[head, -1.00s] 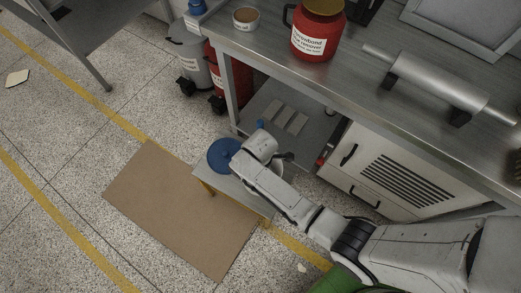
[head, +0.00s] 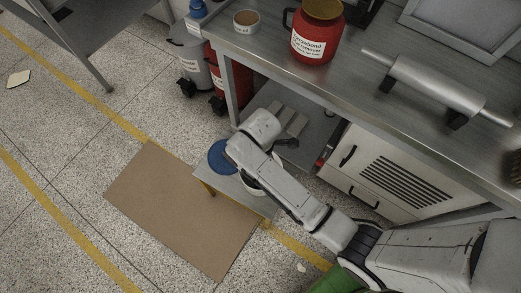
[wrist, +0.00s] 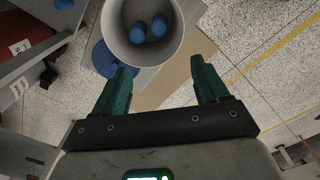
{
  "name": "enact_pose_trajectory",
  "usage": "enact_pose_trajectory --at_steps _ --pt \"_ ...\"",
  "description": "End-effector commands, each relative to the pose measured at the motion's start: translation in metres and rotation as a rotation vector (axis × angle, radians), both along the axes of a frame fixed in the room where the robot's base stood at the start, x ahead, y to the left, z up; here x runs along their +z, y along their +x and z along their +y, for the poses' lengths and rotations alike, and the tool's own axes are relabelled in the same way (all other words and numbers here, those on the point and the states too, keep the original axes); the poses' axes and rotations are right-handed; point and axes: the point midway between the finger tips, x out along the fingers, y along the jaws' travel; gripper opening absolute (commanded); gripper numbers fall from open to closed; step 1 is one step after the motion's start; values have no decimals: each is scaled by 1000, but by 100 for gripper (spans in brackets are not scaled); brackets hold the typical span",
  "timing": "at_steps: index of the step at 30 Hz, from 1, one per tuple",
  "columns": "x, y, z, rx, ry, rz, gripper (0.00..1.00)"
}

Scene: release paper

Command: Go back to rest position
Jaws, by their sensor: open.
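My gripper (wrist: 160,84) has two green fingers spread wide apart, with nothing between them. In the wrist view a white round container (wrist: 112,32) stands just ahead of the fingertips, with two blue rounded objects (wrist: 149,29) inside it. In the head view my forearm and wrist hang over a small low table (head: 214,181). They cover most of the container there and hide my fingers.
A blue disc (head: 218,155) lies on the small table, beside a brown cardboard sheet (head: 170,205) on the floor. A steel workbench (head: 300,84) with a red jug (head: 317,45) and a metal roller (head: 435,85) stands close behind my arm. Floor at left is mostly clear.

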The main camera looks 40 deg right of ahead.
Motion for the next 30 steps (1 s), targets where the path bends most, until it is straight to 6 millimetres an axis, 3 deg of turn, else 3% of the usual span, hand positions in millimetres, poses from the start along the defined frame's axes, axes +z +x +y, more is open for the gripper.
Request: enact_pose_trajectory --at_steps 19,23,30 --pt "2 -6 -6 -41 -1 -3 74" --pt "14 -38 -29 -271 -4 -21 74" --pt "59 -119 -66 -866 14 -66 74"
